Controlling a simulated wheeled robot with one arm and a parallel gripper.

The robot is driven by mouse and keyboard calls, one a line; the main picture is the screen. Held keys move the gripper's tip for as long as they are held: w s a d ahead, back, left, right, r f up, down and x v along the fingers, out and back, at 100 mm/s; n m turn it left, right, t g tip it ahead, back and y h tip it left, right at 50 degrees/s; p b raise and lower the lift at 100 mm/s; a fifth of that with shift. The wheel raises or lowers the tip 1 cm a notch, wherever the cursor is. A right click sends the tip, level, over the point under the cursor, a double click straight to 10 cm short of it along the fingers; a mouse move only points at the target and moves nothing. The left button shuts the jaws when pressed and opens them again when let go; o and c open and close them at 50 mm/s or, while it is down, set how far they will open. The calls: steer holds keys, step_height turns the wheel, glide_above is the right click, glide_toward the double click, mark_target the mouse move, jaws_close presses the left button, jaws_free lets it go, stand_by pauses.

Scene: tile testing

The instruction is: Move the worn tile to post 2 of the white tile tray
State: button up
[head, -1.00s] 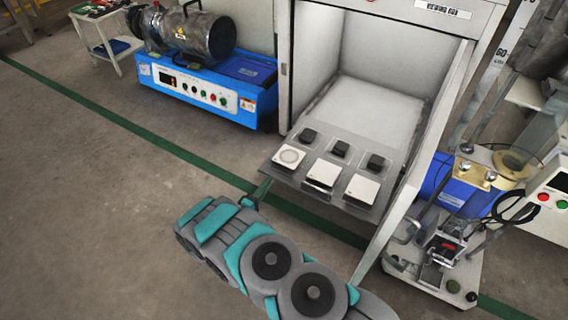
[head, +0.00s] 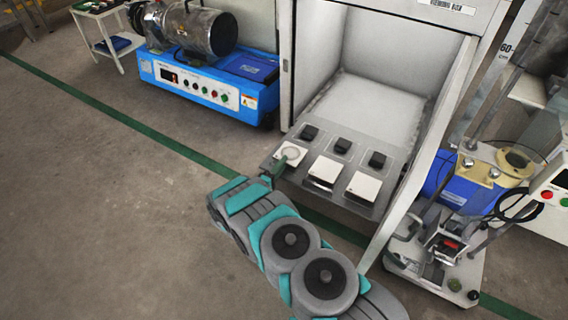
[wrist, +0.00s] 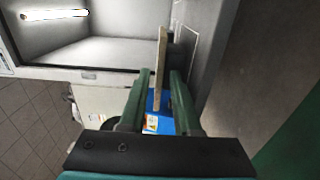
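A grey sloping panel (head: 398,171) at the front of the viewing box carries three white tiles in its front row. The left tile (head: 290,153) has a round ring mark; the middle tile (head: 325,170) and right tile (head: 363,186) look plain. Behind them sit three black blocks, left (head: 309,132), middle (head: 342,146) and right (head: 377,160). No post numbers are readable. My gripper (head: 281,160) is at the left tile's front-left edge. In the wrist view, my gripper's green fingers (wrist: 160,82) stand either side of a thin pale tile edge (wrist: 160,65), with a narrow gap at left.
The white viewing box (head: 378,55) rises behind the panel, with side walls close by. A blue machine (head: 205,85) stands at left and a bench device (head: 440,245) at right. The floor at front left is clear.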

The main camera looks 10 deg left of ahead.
steer(key=shift+w, duration=0.1)
steer(key=shift+c, duration=0.5)
jaws_close()
stand_by(0.8)
steer(key=shift+r, duration=0.1)
step_height(320, 180, up, 2)
steer(key=shift+r+p, duration=0.25)
steer(key=shift+p, duration=0.05)
steer(key=r+p+v, duration=0.1)
steer(key=r+v, duration=0.1)
steer(key=v, duration=1.5)
steer(key=shift+r+p, duration=0.35)
steer(key=shift+r, duration=0.05)
stand_by(0.3)
